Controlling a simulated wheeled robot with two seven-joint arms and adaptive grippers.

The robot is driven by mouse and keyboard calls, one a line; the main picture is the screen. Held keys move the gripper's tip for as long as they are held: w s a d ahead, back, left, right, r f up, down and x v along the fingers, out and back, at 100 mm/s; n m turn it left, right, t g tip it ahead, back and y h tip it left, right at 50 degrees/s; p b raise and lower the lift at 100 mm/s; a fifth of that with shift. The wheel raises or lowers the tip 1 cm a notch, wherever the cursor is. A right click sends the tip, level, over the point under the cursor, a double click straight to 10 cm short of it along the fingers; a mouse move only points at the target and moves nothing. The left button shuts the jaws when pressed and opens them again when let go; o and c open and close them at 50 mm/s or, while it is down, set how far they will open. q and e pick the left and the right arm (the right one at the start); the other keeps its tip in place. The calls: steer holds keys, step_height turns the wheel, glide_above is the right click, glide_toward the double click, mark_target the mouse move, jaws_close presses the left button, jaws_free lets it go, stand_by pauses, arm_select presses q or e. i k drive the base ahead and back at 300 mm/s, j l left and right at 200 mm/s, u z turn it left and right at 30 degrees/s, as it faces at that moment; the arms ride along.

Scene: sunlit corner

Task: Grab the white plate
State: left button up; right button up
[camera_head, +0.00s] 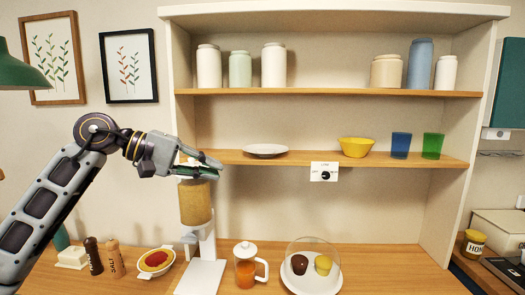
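The white plate (265,149) lies flat on the middle shelf, left of its centre, with nothing on it. My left gripper (221,169) is to the left of the plate and a little lower in the picture, its fingers pointing right. Its two fingers look spread apart, with nothing seen between them. It does not touch the plate, and a gap shows between fingertips and rim. My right gripper is not in view.
A tall appliance with a tan jar (195,203) stands just under my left gripper. A yellow bowl (356,148), a blue glass (400,146) and a green glass (432,146) share the shelf.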

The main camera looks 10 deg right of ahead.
mark_target(261, 150)
steer(key=i, duration=1.1)
